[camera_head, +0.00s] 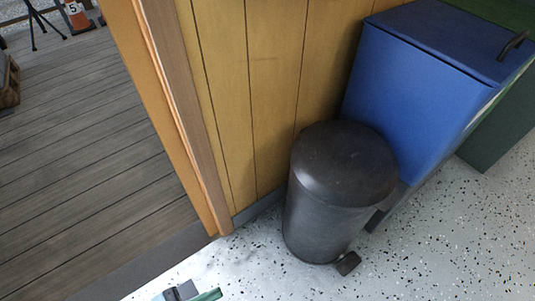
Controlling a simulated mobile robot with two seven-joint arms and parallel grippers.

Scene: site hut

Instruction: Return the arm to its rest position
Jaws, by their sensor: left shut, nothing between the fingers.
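My left gripper (188,292) shows only in part at the bottom edge of the head view, left of centre. It is shut with nothing held, low over the speckled floor and apart from the things around it. The rest of the left arm is cut off by the frame. My right gripper is not in view.
A dark pedal bin (335,190) with a closed lid stands against the wooden wall (275,80). A blue lidded box (410,95) is beside it, with a green unit (490,140) at right. A doorway opens onto decking (90,150). Speckled floor (440,245) is clear at lower right.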

